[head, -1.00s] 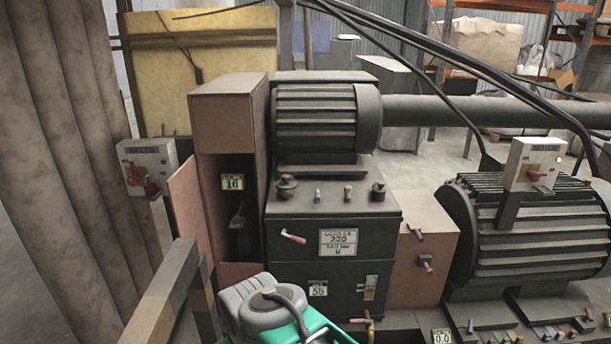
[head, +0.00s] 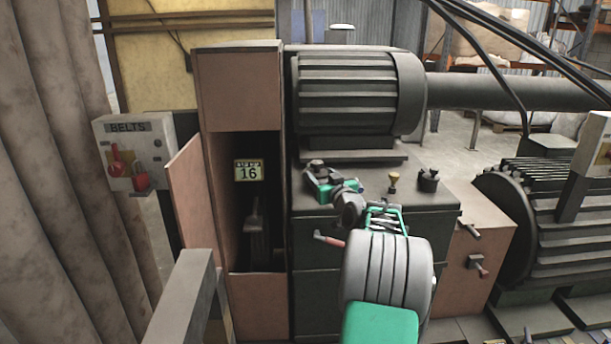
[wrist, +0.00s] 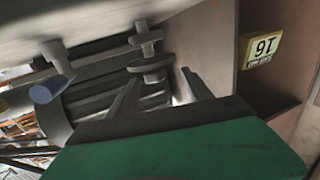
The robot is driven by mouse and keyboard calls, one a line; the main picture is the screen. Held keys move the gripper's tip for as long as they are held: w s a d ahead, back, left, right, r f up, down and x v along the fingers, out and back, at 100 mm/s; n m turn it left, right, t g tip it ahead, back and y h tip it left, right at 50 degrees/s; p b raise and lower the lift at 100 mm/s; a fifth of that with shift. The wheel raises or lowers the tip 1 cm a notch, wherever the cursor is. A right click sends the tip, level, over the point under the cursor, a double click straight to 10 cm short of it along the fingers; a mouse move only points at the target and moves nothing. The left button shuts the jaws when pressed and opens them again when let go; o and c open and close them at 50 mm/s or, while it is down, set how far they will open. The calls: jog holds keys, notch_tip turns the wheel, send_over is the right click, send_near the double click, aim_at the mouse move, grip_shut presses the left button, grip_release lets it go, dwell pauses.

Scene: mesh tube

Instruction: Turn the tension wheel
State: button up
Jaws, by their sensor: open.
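A small dark wheel-like knob (head: 316,164) stands upright on the left of the dark machine's top. No label shows on it, so I cannot confirm that it is the tension wheel. My gripper (head: 323,185) is at this knob in the head view and partly covers it. In the wrist view, the knob's stacked discs on a shaft (wrist: 150,62) appear just beyond my open gripper (wrist: 160,88). The fingers look empty. Whether they touch the knob I cannot tell.
A blue-ended peg (wrist: 48,88) is close beside my gripper. A brass peg (head: 393,182) and another dark knob (head: 429,180) stand to the right. The ribbed motor (head: 348,90) rises behind. An open belt housing (head: 240,85) with a "16" plate is at left.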

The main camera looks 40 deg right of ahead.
aim_at(320, 167)
jog(key=x, duration=0.5)
jog(key=d+r+p+x, duration=0.1)
jog(key=x, duration=0.1)
jog(key=shift+w+d, duration=0.15)
jog(key=shift+d, duration=0.05)
grip_shut()
dwell(0.4)
